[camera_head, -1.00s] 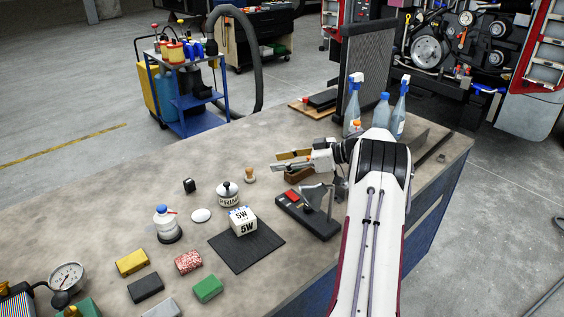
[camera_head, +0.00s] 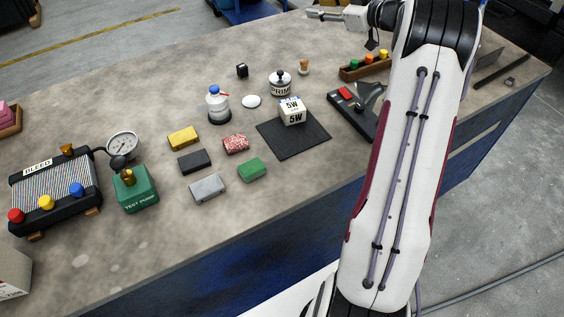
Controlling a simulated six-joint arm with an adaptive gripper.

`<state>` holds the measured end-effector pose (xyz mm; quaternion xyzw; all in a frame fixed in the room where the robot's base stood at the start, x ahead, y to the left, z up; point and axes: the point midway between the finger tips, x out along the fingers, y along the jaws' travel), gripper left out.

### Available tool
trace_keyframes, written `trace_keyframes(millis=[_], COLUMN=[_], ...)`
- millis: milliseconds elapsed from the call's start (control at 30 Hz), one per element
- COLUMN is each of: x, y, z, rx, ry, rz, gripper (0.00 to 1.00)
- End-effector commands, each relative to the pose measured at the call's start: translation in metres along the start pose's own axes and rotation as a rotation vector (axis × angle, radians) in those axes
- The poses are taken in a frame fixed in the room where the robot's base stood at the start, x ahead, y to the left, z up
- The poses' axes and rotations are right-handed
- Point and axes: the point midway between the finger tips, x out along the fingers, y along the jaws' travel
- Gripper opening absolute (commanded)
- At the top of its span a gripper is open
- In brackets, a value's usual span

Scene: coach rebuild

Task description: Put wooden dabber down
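The wooden dabber (camera_head: 304,67) stands upright on the bench, just right of the white pot with a black knob (camera_head: 280,84). It is small and pale brown with a rounded top. My gripper (camera_head: 318,13) is at the top edge of the picture, above the dabber in the image and apart from it. I see nothing in its fingers, but they are small and cut close to the edge, so I cannot tell how far apart they are.
A wooden rack with coloured knobs (camera_head: 363,67) and a black device with a red top (camera_head: 353,110) stand right of the dabber. A white 5W block (camera_head: 292,112) sits on a black mat (camera_head: 290,145). Several coloured blocks and a green test pump (camera_head: 135,190) lie left. Bench around the dabber's far side is clear.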

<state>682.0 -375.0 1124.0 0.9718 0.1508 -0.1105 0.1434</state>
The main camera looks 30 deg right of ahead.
Motion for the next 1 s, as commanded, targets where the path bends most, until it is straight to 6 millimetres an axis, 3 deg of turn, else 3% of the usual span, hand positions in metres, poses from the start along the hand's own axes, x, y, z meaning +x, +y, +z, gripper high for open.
trace_keyframes(millis=[33,200,500,800,1000], x=[0.003,0.006,-0.005,-0.032,-0.057], y=[-0.001,0.0,-0.012,-0.042,-0.071], z=[-0.018,-0.066,-0.133,-0.177,-0.191], rx=[-0.014,-0.039,-0.046,-0.012,0.03], ry=[0.005,0.008,-0.012,-0.065,-0.121], rz=[0.03,0.142,0.318,0.458,0.525], gripper=[0.34,0.34,0.34,0.34,0.34])
